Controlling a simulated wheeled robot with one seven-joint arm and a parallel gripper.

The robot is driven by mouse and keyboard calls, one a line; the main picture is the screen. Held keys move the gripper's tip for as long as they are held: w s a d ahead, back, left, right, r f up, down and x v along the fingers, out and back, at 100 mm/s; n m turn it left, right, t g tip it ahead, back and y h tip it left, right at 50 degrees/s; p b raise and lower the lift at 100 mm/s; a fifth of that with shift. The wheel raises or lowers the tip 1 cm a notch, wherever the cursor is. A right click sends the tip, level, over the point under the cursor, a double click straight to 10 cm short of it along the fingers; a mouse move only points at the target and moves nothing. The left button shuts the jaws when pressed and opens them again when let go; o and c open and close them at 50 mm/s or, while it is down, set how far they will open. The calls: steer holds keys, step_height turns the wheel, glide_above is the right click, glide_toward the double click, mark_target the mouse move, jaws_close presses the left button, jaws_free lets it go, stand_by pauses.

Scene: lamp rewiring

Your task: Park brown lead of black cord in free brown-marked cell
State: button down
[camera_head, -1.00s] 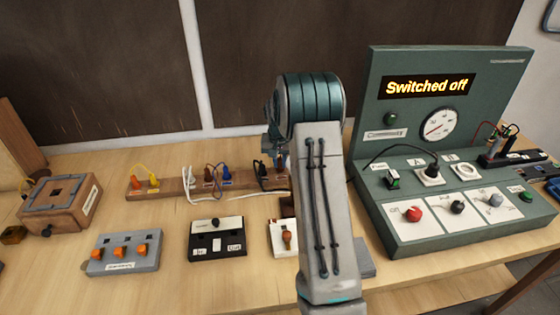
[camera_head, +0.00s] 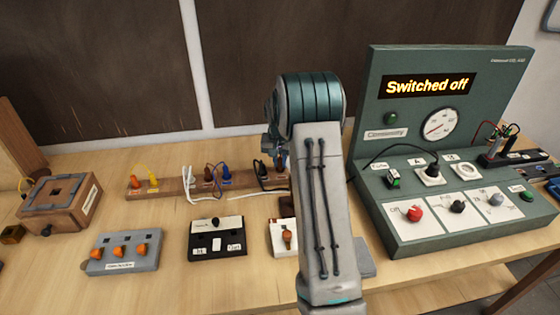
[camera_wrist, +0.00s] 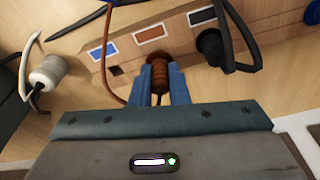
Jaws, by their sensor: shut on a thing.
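My gripper (camera_wrist: 160,88) has its blue fingers shut on a ribbed brown lead end (camera_wrist: 160,76) in the wrist view. A thin dark wire trails from the lead between the fingers. The lead is at the wooden strip (camera_wrist: 178,46), just below a brown mark (camera_wrist: 149,32); whether it is seated in a cell cannot be told. In the head view my arm hides most of the gripper.
A brown wire (camera_wrist: 107,62) runs close left of the fingers, and a white plug (camera_wrist: 46,74) lies farther left. A blue-black cord (camera_wrist: 251,42) loops at the right. The green console (camera_head: 440,130) reads "Switched off". The strip also shows in the head view (camera_head: 137,193).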

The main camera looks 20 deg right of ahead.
steer(key=shift+f+b, duration=0.4)
steer(key=shift+f, duration=0.15)
steer(key=c, duration=1.3)
jaws_free()
